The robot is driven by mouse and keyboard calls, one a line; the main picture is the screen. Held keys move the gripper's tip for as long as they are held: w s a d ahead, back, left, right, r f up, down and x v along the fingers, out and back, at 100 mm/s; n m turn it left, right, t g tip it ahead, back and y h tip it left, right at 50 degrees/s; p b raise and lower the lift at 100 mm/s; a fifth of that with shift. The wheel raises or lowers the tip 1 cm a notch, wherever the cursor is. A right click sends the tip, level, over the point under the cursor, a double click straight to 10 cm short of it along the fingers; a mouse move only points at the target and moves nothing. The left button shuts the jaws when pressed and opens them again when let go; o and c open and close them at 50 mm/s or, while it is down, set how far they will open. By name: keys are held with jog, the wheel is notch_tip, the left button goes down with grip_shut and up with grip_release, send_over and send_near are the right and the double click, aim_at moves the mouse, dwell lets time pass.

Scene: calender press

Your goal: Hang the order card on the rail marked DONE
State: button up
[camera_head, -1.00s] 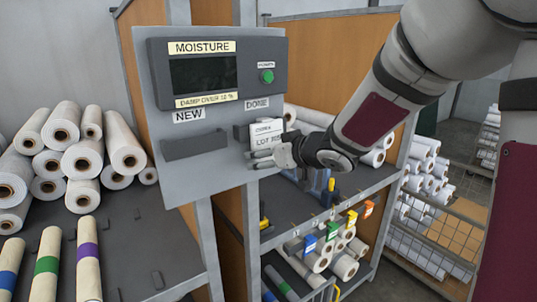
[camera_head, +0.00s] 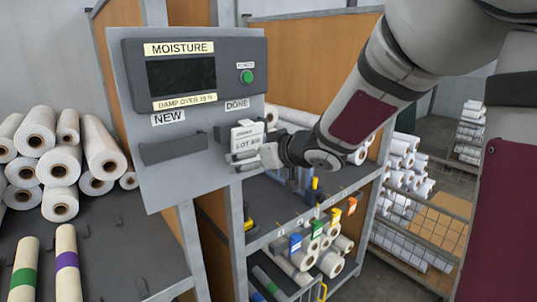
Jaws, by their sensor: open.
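The white order card (camera_head: 248,135), printed with a LOT line, is upright at the rail under the DONE label (camera_head: 237,104) on the grey panel. A dark end of the DONE rail (camera_head: 221,132) shows left of the card; the rest is hidden behind it. My gripper (camera_head: 240,157) is open, with its fingers at the card's lower edge, reaching in from the right. I cannot tell whether the fingers touch the card, or how the card sits on the rail. The rail under the NEW label (camera_head: 173,148) is empty.
The moisture display (camera_head: 181,74) with a green button (camera_head: 246,77) is above the rails. White rolls (camera_head: 60,165) lie stacked at left. A shelf (camera_head: 335,187) with coloured tags and rolls stands below my arm. Wire racks stand at right.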

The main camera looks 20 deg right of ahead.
jog(key=s+d+r+m+h, duration=0.2)
jog(key=s+d+r+h, duration=0.2)
jog(key=s, duration=0.4)
jog(key=s+d+r+m+h, duration=0.25)
jog(key=s+d+r, duration=0.2)
jog(key=s, duration=0.25)
jog(key=s+a+f+g+y, duration=0.1)
jog(key=s+a+f+g, duration=0.2)
jog(key=s, duration=0.5)
jog(key=s+a+f+g+y, duration=0.1)
jog(key=s+a+f+g, duration=0.2)
jog(key=s+a, duration=0.3)
jog(key=shift+s+f+n+g, duration=0.45)
jog(key=shift+s+f, duration=0.4)
jog(key=shift+s, duration=0.2)
jog(key=shift+d+y, duration=0.1)
jog(key=shift+y, duration=0.15)
